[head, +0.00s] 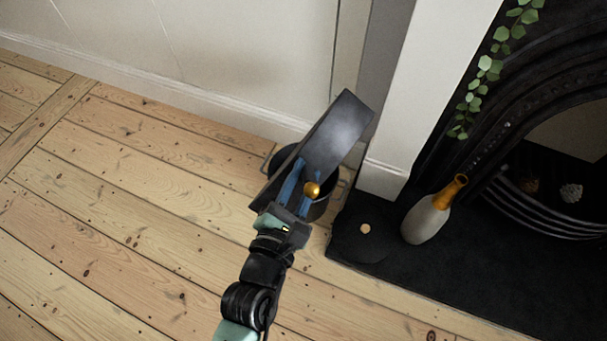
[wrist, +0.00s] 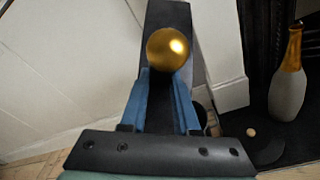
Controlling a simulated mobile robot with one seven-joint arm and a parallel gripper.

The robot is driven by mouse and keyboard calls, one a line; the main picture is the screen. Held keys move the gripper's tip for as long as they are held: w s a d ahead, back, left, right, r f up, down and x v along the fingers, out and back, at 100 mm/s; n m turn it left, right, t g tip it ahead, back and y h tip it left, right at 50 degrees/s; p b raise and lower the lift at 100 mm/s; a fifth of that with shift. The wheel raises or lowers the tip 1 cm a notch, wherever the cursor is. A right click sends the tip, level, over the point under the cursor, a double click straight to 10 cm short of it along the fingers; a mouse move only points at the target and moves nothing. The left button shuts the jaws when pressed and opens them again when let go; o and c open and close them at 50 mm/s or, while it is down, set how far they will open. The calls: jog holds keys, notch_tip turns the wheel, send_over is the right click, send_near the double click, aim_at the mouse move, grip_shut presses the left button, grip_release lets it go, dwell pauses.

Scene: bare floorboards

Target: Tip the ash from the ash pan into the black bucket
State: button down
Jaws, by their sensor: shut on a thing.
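The ash pan (head: 338,135) is a dark grey metal pan with a round brass knob (head: 312,190). My gripper (head: 296,188) has blue fingers, shut on the pan at its knob end. The pan is steeply tilted and held up over the black bucket (head: 319,211). In the wrist view the pan (wrist: 168,16) stretches away beyond the brass knob (wrist: 168,49) and my gripper's fingers (wrist: 160,100). The bucket stands on the floorboards near the hearth corner, mostly hidden behind the pan. No ash can be made out, and the inside of the bucket is hidden.
A black round lid (head: 352,240) with a pale knob lies on the dark hearth (head: 480,285). A white and gold bottle (head: 428,218) stands beside it, before the fireplace. The white surround (head: 415,95) is close right of the pan. Floorboards at left are clear.

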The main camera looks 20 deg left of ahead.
jog(key=shift+f+b, duration=0.3)
jog(key=shift+f, duration=0.35)
notch_tip(320, 180, up, 2)
jog(key=shift+r+p, duration=0.25)
jog(key=shift+p, duration=0.85)
notch_tip(320, 180, down, 3)
jog(key=b, duration=0.2)
jog(key=shift+r+b, duration=0.2)
jog(key=shift+b, duration=0.1)
jog(key=shift+r, duration=0.2)
